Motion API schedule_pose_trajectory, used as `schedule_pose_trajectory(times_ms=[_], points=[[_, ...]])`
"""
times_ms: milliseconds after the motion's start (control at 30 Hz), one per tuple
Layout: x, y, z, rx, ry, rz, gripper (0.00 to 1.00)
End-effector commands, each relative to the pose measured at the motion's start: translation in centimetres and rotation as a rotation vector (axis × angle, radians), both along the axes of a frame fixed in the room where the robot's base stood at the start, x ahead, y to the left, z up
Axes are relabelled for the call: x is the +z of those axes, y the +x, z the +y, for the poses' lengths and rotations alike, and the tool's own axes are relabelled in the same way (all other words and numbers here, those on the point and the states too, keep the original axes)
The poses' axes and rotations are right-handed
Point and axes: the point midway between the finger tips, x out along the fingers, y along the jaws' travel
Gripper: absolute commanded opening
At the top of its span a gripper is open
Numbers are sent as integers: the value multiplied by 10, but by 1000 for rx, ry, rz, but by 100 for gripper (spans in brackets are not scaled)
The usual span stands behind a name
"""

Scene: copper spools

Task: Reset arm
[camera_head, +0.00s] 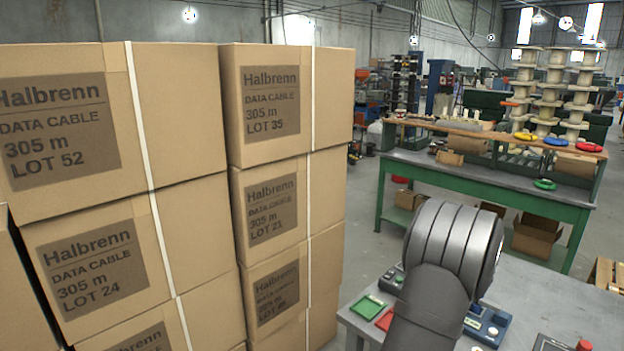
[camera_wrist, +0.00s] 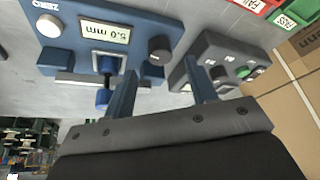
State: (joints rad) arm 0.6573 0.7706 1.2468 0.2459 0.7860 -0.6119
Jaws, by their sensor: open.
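My gripper (camera_wrist: 158,72) shows in the wrist view with its two blue-grey fingers spread apart and nothing between them. It hangs above the grey table (camera_head: 555,295), near a blue gauge (camera_wrist: 125,50) with a display that reads 5.0 mm. In the head view my arm hides the gripper and part of the table; part of the blue gauge (camera_head: 487,325) shows to the right of the arm. I see no copper spool on the visible part of the table.
A grey button box (camera_wrist: 222,68) stands beside the gauge. A green PASS tray (camera_head: 367,307) and a red FAIL tray (camera_head: 385,320) lie at the table's left edge. Tall carton stacks (camera_head: 185,120) fill the left. A green workbench (camera_head: 475,185) stands behind.

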Motion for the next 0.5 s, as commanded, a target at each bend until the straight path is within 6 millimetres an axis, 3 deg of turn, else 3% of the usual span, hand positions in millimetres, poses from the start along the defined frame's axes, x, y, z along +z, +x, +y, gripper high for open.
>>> schedule_pose_trajectory(times_ms=[233, 500], points=[[-46, 18, -3, 1, 2, 3, 52], [-45, 18, -5, 159, 0, -1, 52]])
